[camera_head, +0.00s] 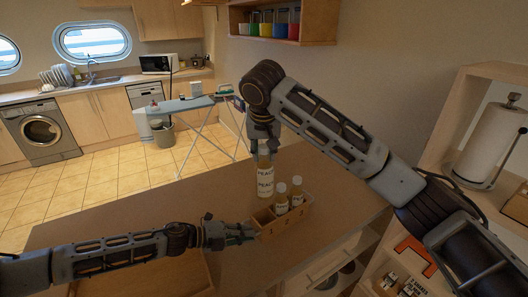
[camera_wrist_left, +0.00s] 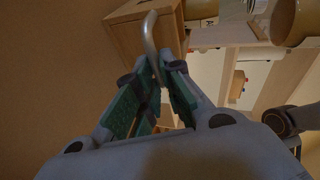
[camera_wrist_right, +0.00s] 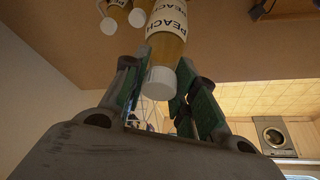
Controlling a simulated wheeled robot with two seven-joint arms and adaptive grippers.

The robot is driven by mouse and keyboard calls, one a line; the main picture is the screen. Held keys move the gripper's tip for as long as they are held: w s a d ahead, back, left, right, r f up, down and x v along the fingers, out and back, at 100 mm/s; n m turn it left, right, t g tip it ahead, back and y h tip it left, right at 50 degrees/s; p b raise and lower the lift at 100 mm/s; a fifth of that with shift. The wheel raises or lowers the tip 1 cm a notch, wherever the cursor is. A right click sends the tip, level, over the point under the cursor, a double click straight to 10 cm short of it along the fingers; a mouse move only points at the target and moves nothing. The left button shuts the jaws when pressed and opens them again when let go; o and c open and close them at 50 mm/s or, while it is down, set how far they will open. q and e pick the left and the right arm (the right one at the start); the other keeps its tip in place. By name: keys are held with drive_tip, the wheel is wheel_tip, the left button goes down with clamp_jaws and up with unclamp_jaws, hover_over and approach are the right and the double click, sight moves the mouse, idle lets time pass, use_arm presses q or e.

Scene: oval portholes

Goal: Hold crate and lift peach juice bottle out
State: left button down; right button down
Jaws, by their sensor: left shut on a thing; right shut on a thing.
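The peach juice bottle (camera_head: 265,181), with a pale "PEACH" label and white cap, is upright in my right gripper (camera_head: 264,143). The right wrist view shows its fingers shut around the neck, below the cap (camera_wrist_right: 158,83). In the head view, the bottle's base appears above the rim of the small wooden crate (camera_head: 284,220). The crate stands on the counter and holds other white-capped bottles (camera_head: 281,199). My left gripper (camera_head: 248,236) is at the crate's left end, shut on its curved grey handle (camera_wrist_left: 151,40), as the left wrist view shows.
The wooden counter (camera_head: 213,205) is mostly clear around the crate. A shelf unit with a paper towel roll (camera_head: 489,146) stands at the right. An ironing board (camera_head: 181,106) is on the floor beyond the counter. A wall shelf (camera_head: 284,22) holds colourful containers.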

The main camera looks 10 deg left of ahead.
use_arm(q)
drive_tip(key=shift+s+f, duration=0.15)
drive_tip(key=shift+f, duration=0.1)
idle(0.3)
drive_tip(key=c, duration=1.5)
unclamp_jaws()
drive_tip(key=shift+c, duration=0.2)
drive_tip(key=shift+o, duration=0.4)
drive_tip(key=shift+r, duration=0.1)
drive_tip(key=shift+a+r, duration=0.15)
drive_tip(key=v, duration=1.1)
drive_tip(key=shift+a, duration=0.3)
drive_tip(key=shift+s, duration=0.1)
drive_tip(key=shift+s, duration=0.1)
